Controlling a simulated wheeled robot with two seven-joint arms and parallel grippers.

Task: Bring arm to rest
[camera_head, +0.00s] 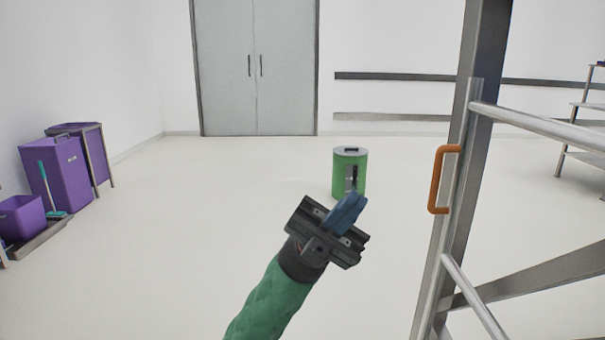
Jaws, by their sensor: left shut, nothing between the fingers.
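My left gripper (347,213) is in the lower middle of the head view, at the end of my green arm. Its blue fingers are shut with nothing between them, and it is held up above the floor, tilted to the upper right. My right gripper is not in view. A green bin (349,175) with a grey lid stands upright on the floor beyond the gripper.
A metal frame with rails (465,140) and an orange handle (444,180) stands close on the right. Purple bins (57,173) stand along the left wall. Grey double doors (256,68) are at the back. The white floor (200,200) between is clear.

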